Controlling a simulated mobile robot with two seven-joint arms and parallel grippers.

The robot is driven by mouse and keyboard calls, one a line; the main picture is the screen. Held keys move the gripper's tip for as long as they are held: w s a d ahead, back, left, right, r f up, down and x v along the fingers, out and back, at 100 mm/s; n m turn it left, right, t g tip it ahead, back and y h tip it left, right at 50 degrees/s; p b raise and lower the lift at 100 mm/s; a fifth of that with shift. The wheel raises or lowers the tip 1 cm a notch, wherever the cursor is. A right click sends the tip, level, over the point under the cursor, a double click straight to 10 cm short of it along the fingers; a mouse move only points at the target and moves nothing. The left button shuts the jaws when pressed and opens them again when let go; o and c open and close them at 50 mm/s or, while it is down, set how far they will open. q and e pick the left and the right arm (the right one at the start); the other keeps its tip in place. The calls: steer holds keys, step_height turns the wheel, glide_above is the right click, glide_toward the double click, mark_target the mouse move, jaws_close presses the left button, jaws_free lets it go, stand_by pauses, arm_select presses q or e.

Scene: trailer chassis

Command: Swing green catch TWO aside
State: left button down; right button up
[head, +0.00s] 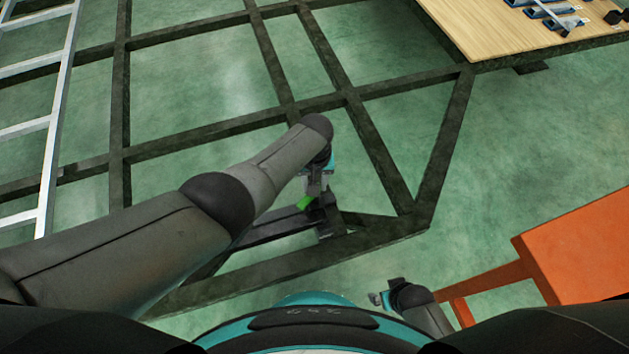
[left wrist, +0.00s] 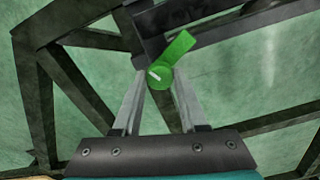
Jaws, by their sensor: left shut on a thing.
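A green catch (head: 305,203) sits on a dark bracket (head: 328,220) near the front of the chassis, below my left gripper (head: 317,190). In the left wrist view, the catch (left wrist: 162,77) has a round hub with a pale line and a flat tab slanting to the upper right across a dark bar (left wrist: 215,25). The fingers of my left gripper (left wrist: 160,82) are shut on the hub from both sides. No number is readable on the catch. My right gripper (head: 378,298) is low in the head view, apart from the chassis, with its jaws too small to judge.
Dark chassis beams (head: 240,125) form a wide frame over the green floor. A pale ladder (head: 58,110) stands at the left. A wooden board (head: 495,25) with blue-and-grey parts is at the upper right, and an orange piece (head: 580,250) at the right. Floor shows between them.

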arm_select(q)
steer(key=shift+s+m, duration=0.1)
steer(key=shift+m, duration=0.8)
steer(key=m, duration=0.3)
steer(key=shift+m, duration=0.5)
arm_select(e)
steer(key=shift+d+f, duration=0.2)
steer(key=shift+d, duration=0.05)
steer(key=shift+s+f, duration=0.1)
steer(key=shift+s, duration=0.15)
arm_select(q)
steer(key=shift+c, duration=2.2)
jaws_free()
arm_select(e)
steer(key=shift+w, duration=0.1)
arm_select(q)
steer(key=shift+r, duration=0.15)
